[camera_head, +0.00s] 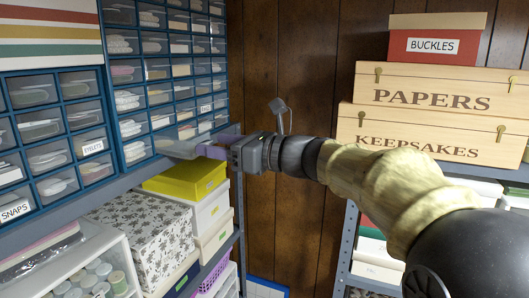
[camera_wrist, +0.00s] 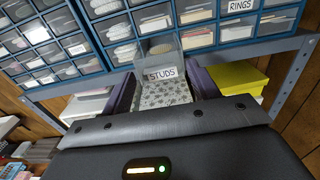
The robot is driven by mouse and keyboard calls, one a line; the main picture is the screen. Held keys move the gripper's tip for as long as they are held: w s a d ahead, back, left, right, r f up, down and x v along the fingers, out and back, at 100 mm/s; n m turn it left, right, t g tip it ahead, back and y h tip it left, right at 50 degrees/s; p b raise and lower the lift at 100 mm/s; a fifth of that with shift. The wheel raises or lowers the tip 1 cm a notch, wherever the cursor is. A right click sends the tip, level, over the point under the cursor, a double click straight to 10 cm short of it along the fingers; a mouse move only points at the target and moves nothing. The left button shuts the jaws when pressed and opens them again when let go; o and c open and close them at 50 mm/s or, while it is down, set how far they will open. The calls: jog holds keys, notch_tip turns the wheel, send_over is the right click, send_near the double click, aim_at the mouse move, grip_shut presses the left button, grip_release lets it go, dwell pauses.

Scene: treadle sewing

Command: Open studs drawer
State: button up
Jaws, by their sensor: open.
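The studs drawer (camera_wrist: 157,56) is a clear plastic drawer with a "STUDS" label, in the bottom row of the blue cabinet. It sticks out past the cabinet front. In the head view the drawer (camera_head: 178,148) juts out over the shelf, partly hidden by my gripper. My gripper (camera_wrist: 163,74) is open, with one purple-grey finger on each side of the drawer's labelled front. In the head view my gripper (camera_head: 216,146) comes in from the right at the drawer. I cannot tell whether either finger touches it. What lies inside the drawer is hard to make out.
Other clear drawers fill the blue cabinet (camera_head: 120,150), including one labelled "RINGS" (camera_wrist: 237,32). Below the grey shelf edge stand a floral box (camera_head: 148,228) and a yellow box (camera_head: 188,180). Wooden boxes (camera_head: 440,92) stand on the right. Wood panelling is behind.

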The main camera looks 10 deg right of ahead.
jog(key=b+v, duration=0.5)
jog(key=v, duration=1.1)
notch_tip(320, 180, down, 25)
jog(key=n+g+h, duration=0.4)
jog(key=n+h, duration=0.1)
jog(key=h, duration=0.3)
jog(key=s+d+f+n+g+h, duration=0.1)
jog(key=s+f+n+h, duration=0.3)
jog(key=f+n, duration=0.5)
jog(key=s+d+f+n+g+h, duration=0.1)
jog(key=s+d+f+n+h, duration=0.2)
jog(key=s+f+n, duration=0.3)
notch_tip(320, 180, down, 5)
jog(key=n, duration=0.3)
jog(key=shift+s+n+h, duration=0.35)
jog(key=shift+n+h, duration=0.05)
